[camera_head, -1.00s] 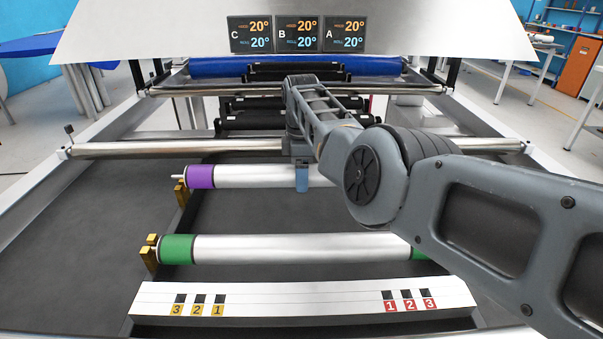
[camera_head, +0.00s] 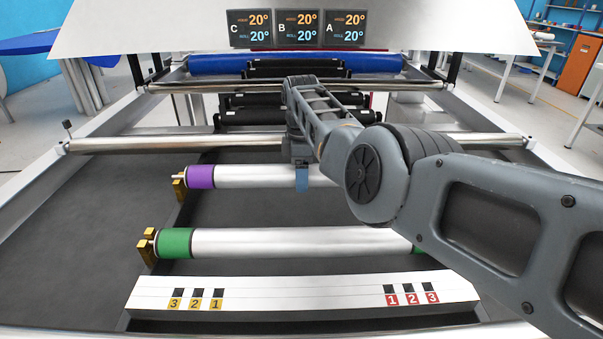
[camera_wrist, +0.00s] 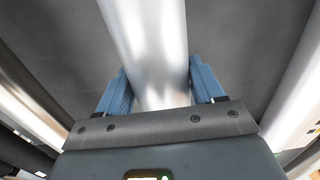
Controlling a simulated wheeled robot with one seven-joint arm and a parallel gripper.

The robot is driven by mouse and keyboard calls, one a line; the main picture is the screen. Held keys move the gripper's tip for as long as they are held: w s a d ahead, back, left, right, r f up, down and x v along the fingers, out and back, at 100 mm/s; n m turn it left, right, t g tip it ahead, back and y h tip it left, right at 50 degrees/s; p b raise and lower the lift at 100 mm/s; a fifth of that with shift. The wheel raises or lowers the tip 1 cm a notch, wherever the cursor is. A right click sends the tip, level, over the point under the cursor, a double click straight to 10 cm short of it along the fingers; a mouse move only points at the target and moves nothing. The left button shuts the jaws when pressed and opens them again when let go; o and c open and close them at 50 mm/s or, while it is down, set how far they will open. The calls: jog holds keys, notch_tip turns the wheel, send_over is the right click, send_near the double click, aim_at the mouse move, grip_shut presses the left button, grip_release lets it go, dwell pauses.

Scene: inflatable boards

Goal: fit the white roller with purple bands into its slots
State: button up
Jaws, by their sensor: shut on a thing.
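The white roller with purple bands (camera_head: 258,176) lies across the dark bed in the head view, level, with its left purple band (camera_head: 201,177) showing. Its left end is at a brass bracket (camera_head: 180,188); whether it is seated in the slot I cannot tell. Its right end is hidden behind my arm. My gripper (camera_head: 302,180) is at the roller's middle from above, shut on it. In the wrist view the roller (camera_wrist: 150,45) passes between the two blue fingers of my gripper (camera_wrist: 160,92).
A white roller with green bands (camera_head: 290,242) rests nearer, at brass brackets (camera_head: 147,247). A white slotted bar with numbered tags (camera_head: 300,292) lies in front. A steel bar (camera_head: 180,146) spans the frame behind. Dark bed at left is bare.

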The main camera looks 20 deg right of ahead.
jog(key=shift+f+b, duration=0.75)
jog(key=shift+f, duration=0.15)
jog(key=o, duration=1.4)
jog(key=shift+c, duration=0.2)
jog(key=o, duration=0.4)
jog(key=shift+f, duration=0.1)
notch_tip(320, 180, up, 8)
jog(key=shift+p, duration=0.6)
